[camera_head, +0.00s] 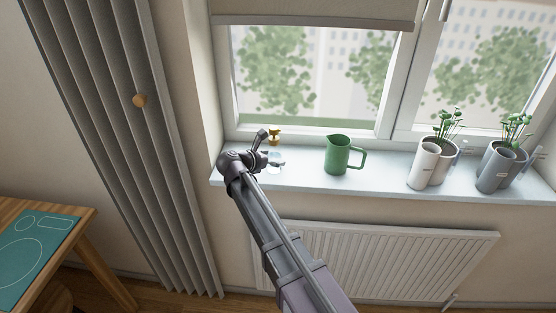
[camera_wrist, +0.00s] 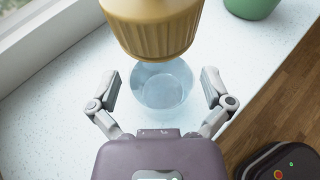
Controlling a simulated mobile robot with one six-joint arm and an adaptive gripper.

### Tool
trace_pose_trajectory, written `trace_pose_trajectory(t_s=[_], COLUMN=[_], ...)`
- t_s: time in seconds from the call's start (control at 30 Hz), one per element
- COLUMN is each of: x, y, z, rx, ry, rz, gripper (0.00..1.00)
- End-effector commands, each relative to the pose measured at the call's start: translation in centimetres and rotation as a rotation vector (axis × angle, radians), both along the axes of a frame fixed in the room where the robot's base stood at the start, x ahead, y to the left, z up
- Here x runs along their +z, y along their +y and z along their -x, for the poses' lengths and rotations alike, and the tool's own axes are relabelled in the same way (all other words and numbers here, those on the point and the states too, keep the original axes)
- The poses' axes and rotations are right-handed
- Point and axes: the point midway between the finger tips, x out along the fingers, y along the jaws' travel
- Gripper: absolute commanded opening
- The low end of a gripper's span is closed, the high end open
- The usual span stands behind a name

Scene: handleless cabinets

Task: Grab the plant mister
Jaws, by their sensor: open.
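The plant mister stands on the windowsill; its golden, ribbed top (camera_wrist: 152,28) fills the upper middle of the wrist view and its clear, bluish body (camera_wrist: 160,85) shows below it. In the head view, the mister's golden top (camera_head: 275,135) and pale see-through body (camera_head: 275,160) are partly hidden by my gripper (camera_head: 262,150). My gripper (camera_wrist: 161,90) is open in the wrist view, with one finger to the left of the clear body and one to the right. Gaps show on both sides, and I see no contact.
A green jug (camera_head: 338,155) stands to the right on the white speckled windowsill (camera_head: 385,187). Farther right are a white planter (camera_head: 425,165) and a grey planter (camera_head: 495,168).

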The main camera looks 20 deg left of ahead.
Motion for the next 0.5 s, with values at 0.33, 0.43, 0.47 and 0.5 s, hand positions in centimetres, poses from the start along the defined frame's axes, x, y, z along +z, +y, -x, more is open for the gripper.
trace_pose_trajectory(t_s=[0.33,0.43,0.47,0.5], x=[0.03,0.03,0.04,0.04], y=[0.00,0.00,-0.01,-0.01], z=[0.02,0.02,0.02,0.02], rx=[0.000,0.000,0.000,0.000], ry=[0.000,0.000,0.000,0.000], rz=[0.000,0.000,0.000,0.000], gripper=[1.00,1.00,0.94,0.82])
